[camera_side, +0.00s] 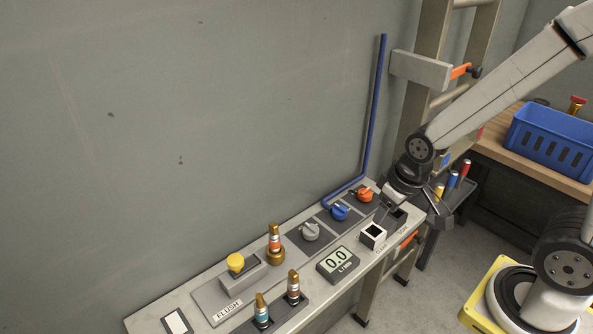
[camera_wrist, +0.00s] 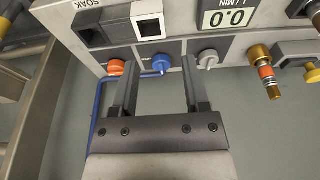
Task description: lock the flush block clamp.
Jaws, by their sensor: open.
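A grey block with a yellow knob (camera_side: 236,262) stands on the bench behind a FLUSH label (camera_side: 228,310). I cannot tell whether this knob is the clamp's handle or how it is set. A brass fitting with an orange band (camera_side: 275,245) stands upright next to the block. In the wrist view the yellow knob (camera_wrist: 312,72) is partly cut off at the right edge, beside the brass fitting (camera_wrist: 264,70). My gripper (camera_side: 393,205) is open and empty, over the bench's far right end, well away from the block. Its two fingers (camera_wrist: 160,62) show apart in the wrist view.
Grey (camera_side: 310,231), blue (camera_side: 340,211) and orange (camera_side: 364,194) knobs line the wall side. A display (camera_side: 338,263) reads 0.0. Two banded fittings (camera_side: 293,287) stand at the front. A white-rimmed socket (camera_side: 373,236) is near my gripper. A blue pipe (camera_side: 375,110) rises behind.

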